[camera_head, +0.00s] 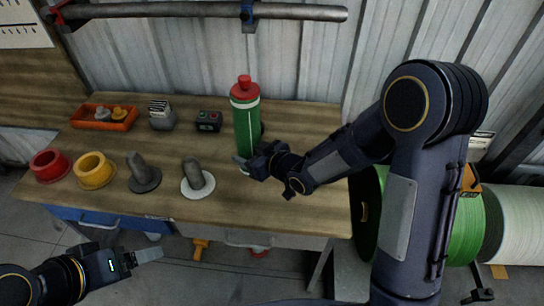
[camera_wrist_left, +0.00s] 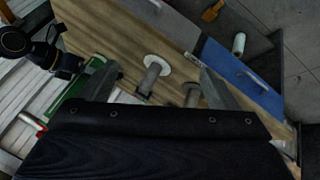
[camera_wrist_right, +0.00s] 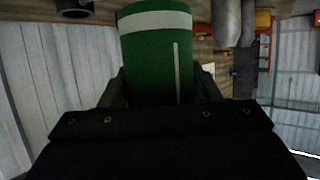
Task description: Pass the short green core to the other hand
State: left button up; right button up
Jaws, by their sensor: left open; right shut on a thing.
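The green core (camera_head: 246,128) is an upright green cylinder with pale bands and a red knobbed top, at the right part of the bench in the head view. My right gripper (camera_head: 246,163) is shut on its lower part; I cannot tell if its bottom touches the bench. The right wrist view shows the core (camera_wrist_right: 158,55) between the fingers. My left gripper (camera_head: 150,254) is open and empty, low at the front left, away from the core. In the left wrist view the core (camera_wrist_left: 78,92) shows to the left, partly behind a finger.
On the bench (camera_head: 225,215) stand a white-based post (camera_head: 194,175), a dark-based post (camera_head: 139,168), a yellow ring (camera_head: 94,169) and a red ring (camera_head: 48,166). An orange tray (camera_head: 105,124) and a small control box (camera_head: 208,121) are behind. A rail (camera_head: 200,12) runs above.

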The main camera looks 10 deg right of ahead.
pick_arm(q)
jog(key=w+a+r+m+t+y, duration=0.1)
jog(key=w+r+m+t, duration=0.15)
jog(key=w, duration=0.75)
jog(key=w+a+r+m+t+y, duration=0.15)
jog(key=w+t, duration=0.25)
jog(key=w, duration=0.7)
jog(key=m+g+h, duration=0.3)
jog(key=m+h, duration=0.7)
jog(key=h, duration=0.5)
send_near(248, 135)
jog(key=w+r, duration=0.4)
jog(key=x, duration=1.1)
jog(key=shift+s+d+f, duration=0.2)
jog(key=shift+f, duration=0.15)
pick_arm(e)
jog(key=shift+w+a+r+y, duration=0.15)
jog(key=shift+a+r+y, duration=0.15)
jog(key=shift+a, duration=0.3)
pick_arm(q)
jog(key=shift+y, duration=0.25)
jog(key=shift+c, duration=0.3)
